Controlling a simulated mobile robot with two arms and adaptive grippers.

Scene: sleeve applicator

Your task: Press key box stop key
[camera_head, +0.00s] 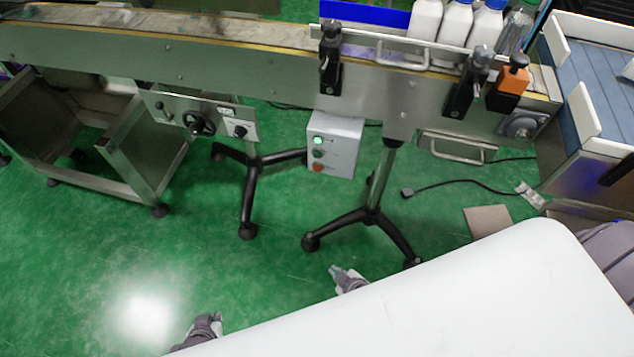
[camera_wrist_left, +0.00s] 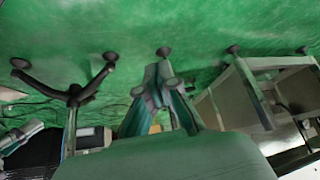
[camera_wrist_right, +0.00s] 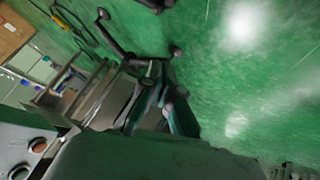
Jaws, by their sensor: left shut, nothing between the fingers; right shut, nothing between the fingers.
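The grey key box (camera_head: 345,130) hangs under the conveyor's front side in the head view. Its face carries a lit green lamp or key at the top, a dark green key below it and an orange-red key (camera_head: 318,167) at the bottom. Labels are too small to read. My left gripper (camera_head: 212,320) is shut and empty, low in the head view, left of and well apart from the box. My right gripper (camera_head: 345,274) is shut and empty, below the box and apart from it. Shut fingers also show in the left wrist view (camera_wrist_left: 160,82) and right wrist view (camera_wrist_right: 162,80).
The conveyor (camera_head: 240,60) runs across the back, with white bottles (camera_head: 456,22) at its right. A handwheel panel (camera_head: 200,120) is left of the box. Black tripod legs (camera_head: 250,190) stand on the green floor. Open floor lies between box and grippers. A white surface covers the lower right.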

